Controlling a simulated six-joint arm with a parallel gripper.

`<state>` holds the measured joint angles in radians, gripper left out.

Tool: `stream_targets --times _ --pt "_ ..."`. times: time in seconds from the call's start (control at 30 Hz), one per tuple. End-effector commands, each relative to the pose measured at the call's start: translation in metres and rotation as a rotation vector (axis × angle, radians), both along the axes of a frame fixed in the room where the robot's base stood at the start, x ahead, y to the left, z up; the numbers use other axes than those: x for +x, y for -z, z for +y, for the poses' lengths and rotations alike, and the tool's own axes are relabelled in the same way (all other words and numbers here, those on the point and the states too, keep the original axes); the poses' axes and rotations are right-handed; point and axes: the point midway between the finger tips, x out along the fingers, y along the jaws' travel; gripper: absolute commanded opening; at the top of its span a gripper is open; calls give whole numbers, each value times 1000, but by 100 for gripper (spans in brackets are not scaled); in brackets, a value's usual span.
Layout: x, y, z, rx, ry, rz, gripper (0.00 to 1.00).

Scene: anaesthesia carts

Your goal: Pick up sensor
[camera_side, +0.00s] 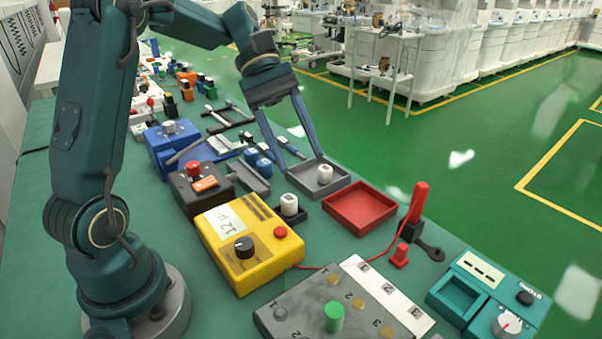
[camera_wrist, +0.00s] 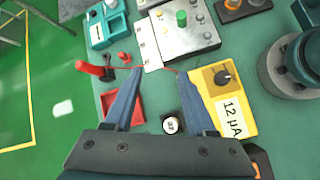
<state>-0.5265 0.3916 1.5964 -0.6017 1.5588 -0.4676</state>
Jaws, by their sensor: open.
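Two small white-capped pieces with dark bodies look like sensors; I cannot tell which one the task means. One white-capped piece (camera_side: 289,205) stands on the table beside the yellow meter box (camera_side: 243,240). The other white-capped piece (camera_side: 324,174) stands in a grey tray (camera_side: 322,190). My gripper (camera_side: 303,163) is open and empty, pointing down above the table near the grey tray. In the wrist view, one labelled white-capped piece (camera_wrist: 170,125) shows between the spread fingers of my gripper (camera_wrist: 161,75), near the yellow box (camera_wrist: 225,100).
An empty red tray (camera_side: 360,208) lies right of the grey tray. A grey panel with a green knob (camera_side: 334,316) and a teal device (camera_side: 487,298) are nearer the camera. Blue and dark boxes crowd the left.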

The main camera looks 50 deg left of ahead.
Motion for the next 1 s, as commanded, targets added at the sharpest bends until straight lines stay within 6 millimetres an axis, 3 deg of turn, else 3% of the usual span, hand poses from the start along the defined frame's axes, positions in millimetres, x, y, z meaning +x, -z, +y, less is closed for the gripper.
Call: stream_targets --times 0.23,0.5,0.73,1.0 --pt "26 43 61 -252 -238 164 56" --pt "22 103 115 -455 -444 264 56" --pt "10 125 126 -515 -514 308 56" --pt "15 132 109 -511 -513 306 56"
